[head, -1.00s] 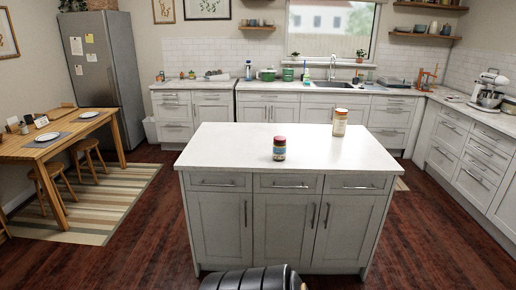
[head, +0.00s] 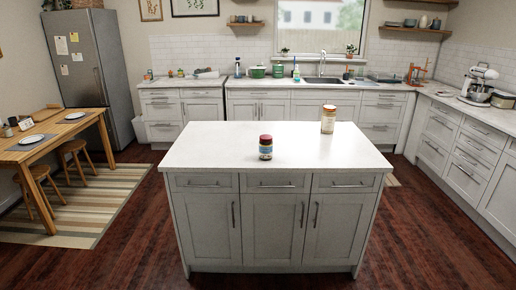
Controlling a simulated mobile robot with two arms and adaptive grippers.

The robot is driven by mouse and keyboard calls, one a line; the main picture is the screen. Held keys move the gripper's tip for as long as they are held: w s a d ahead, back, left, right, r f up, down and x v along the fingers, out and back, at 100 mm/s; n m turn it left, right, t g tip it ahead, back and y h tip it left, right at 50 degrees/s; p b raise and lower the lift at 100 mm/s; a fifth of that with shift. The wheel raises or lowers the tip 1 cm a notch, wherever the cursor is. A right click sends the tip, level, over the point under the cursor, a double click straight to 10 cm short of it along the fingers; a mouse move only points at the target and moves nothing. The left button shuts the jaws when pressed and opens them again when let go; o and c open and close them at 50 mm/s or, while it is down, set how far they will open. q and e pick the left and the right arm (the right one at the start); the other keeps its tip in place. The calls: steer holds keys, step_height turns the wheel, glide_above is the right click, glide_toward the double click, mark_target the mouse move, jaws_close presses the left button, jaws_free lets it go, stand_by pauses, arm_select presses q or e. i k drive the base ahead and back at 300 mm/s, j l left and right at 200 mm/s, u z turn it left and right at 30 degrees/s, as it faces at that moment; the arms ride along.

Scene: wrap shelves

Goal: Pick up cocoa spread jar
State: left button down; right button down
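Two jars stand upright on the white top of the kitchen island (head: 215,150). The nearer jar (head: 265,149) has a dark red lid, dark contents and a blue label, and stands near the middle of the front part. The farther jar (head: 328,121) has an orange-brown lid and a pale label, and stands towards the back right. The labels are too small to read, so I cannot tell for sure which is the cocoa spread jar. Neither of my grippers is in view.
The island top around both jars is clear. Dark wooden floor (head: 430,240) is open on the right. A dining table (head: 60,135) with stools stands on a striped rug at left. Counters (head: 300,86) run along the back and right walls.

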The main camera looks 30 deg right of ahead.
mark_target(266, 148)
steer(key=z, duration=0.95)
steer(key=i+j+z, duration=0.15)
steer(key=i+j, duration=0.3)
steer(key=i+j+z, duration=0.15)
steer(key=i+j, duration=0.3)
steer(key=j, duration=0.25)
